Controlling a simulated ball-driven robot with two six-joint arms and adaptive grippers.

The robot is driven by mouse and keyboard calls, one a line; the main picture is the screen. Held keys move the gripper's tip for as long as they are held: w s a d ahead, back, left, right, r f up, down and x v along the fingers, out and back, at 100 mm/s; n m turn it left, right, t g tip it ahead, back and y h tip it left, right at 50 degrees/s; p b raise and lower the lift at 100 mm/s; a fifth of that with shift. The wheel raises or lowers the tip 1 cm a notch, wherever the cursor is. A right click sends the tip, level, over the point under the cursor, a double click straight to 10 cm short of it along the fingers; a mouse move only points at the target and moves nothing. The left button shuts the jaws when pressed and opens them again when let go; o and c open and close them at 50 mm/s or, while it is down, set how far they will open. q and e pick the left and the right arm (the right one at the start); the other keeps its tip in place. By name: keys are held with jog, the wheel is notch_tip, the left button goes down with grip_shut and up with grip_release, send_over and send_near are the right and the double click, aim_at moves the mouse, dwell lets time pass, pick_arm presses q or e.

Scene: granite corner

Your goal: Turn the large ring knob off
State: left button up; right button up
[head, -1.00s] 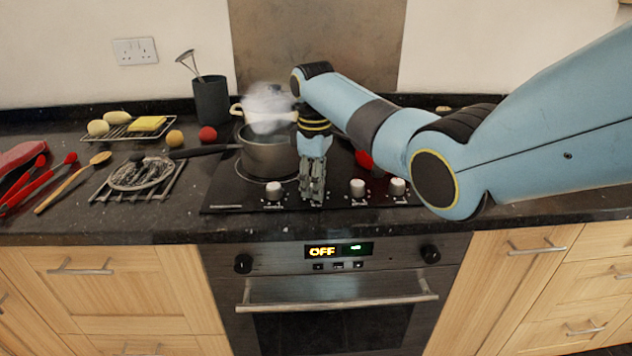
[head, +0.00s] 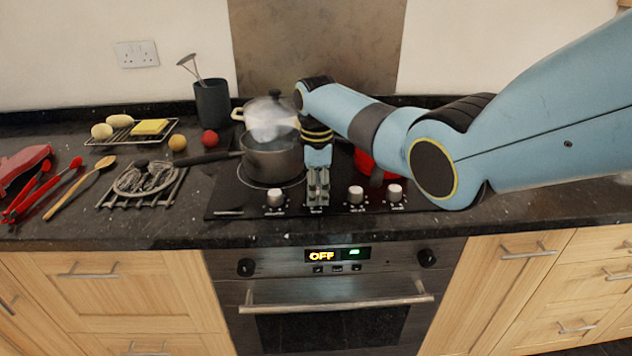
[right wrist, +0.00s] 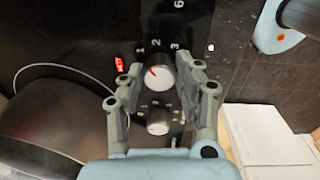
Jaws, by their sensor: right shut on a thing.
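A white-capped knob (right wrist: 160,73) with a red pointer line sits between my right fingertips in the right wrist view. I take it for the large ring knob. The digits 1, 2 and 3 are printed beside it, and its red line slants towards the upper left. My right gripper (head: 317,198) points down at the hob's front strip and is shut on this knob, hiding it in the head view. The fingers lie on either side of it in the right wrist view (right wrist: 158,80). My left gripper is not in view.
Other knobs stand close by: one left (head: 275,196), two right (head: 356,194) (head: 395,192). A red pot (head: 363,160) is partly hidden by my right arm.

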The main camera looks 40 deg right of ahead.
aim_at(318, 191)
jog(key=n+p, duration=0.1)
jog(key=n, duration=0.3)
jog(key=shift+n, duration=0.3)
jog(key=n, duration=0.5)
jog(key=shift+w+n+p, duration=0.1)
jog(key=shift+n+p, duration=0.3)
jog(key=o, duration=1.1)
jog(key=shift+o, duration=0.2)
jog(key=shift+r, duration=0.15)
notch_tip(318, 191, up, 12)
jog(key=shift+s+d, duration=0.2)
jog(key=shift+s, duration=0.05)
